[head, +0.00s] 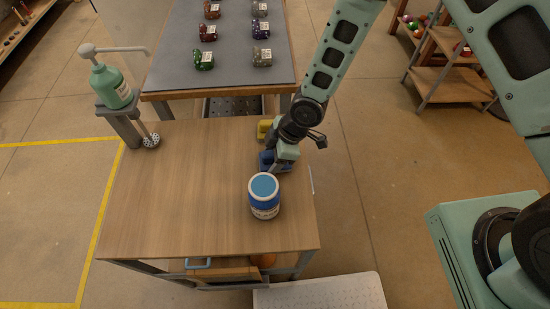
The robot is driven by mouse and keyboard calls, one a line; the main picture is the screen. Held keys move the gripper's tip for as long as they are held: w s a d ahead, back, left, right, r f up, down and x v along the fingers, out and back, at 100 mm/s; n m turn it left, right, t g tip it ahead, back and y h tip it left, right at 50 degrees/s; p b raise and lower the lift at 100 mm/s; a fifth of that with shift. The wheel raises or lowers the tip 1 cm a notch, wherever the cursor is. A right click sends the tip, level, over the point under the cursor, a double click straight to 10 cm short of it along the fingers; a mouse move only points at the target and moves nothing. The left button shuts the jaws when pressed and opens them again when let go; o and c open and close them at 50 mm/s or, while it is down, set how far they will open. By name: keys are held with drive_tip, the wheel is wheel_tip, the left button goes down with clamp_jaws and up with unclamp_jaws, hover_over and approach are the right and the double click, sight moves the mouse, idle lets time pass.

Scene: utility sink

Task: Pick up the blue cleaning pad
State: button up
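The blue cleaning pad (266,161) lies near the right edge of the wooden table (190,190). It is partly hidden by my gripper (278,166), which points down right over it. I cannot tell whether the fingers touch the pad, or whether they are open or shut. The pad appears to be at table height, with no visible gap beneath it.
A white jar with a blue lid (264,196) stands just in front of the pad. A yellow block or pad (265,129) lies behind it. A green pump bottle (110,86) and a drain-like metal head (151,141) are at the back left. The table's left half is clear.

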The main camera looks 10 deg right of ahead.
wheel_tip(320, 180, up, 10)
drive_tip(key=shift+b, duration=0.4)
drive_tip(key=o, duration=0.4)
drive_tip(key=c, duration=0.3)
